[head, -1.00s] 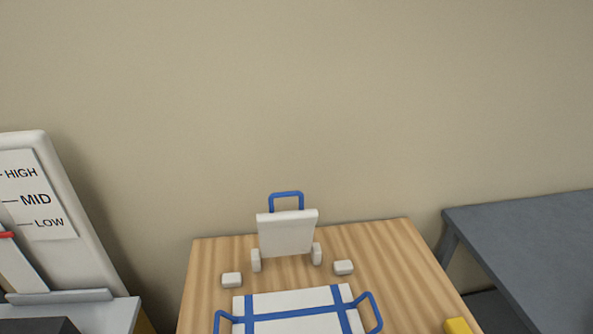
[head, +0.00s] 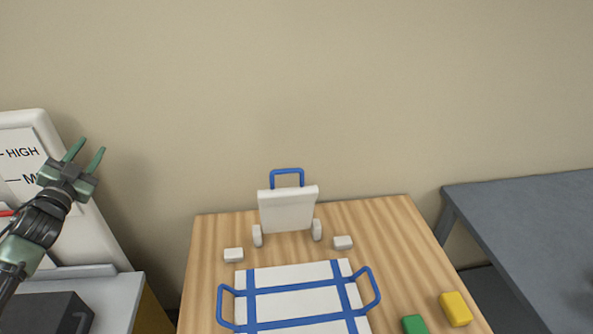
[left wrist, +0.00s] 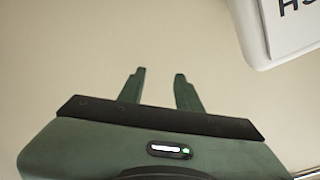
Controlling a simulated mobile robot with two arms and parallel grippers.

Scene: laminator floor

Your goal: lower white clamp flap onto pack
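The white clamp flap (head: 288,211) stands upright at the back of the wooden table, with a blue handle (head: 287,171) on its top edge and a white post at each side of its base. The white pack (head: 296,300) with blue straps and two blue side handles lies flat in front of it. My left gripper (head: 85,147) is raised at the left, before the level board, well apart from the flap. Its two green fingers are spread with nothing between them, as the left wrist view also shows (left wrist: 160,80). My right gripper is not in view.
Two small white blocks (head: 343,243) sit between flap and pack. A yellow block (head: 456,308) and a green block (head: 414,324) lie at the table's front right. A grey table (head: 530,225) stands right. A white board (head: 30,150) marked HIGH stands left. The wall is behind.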

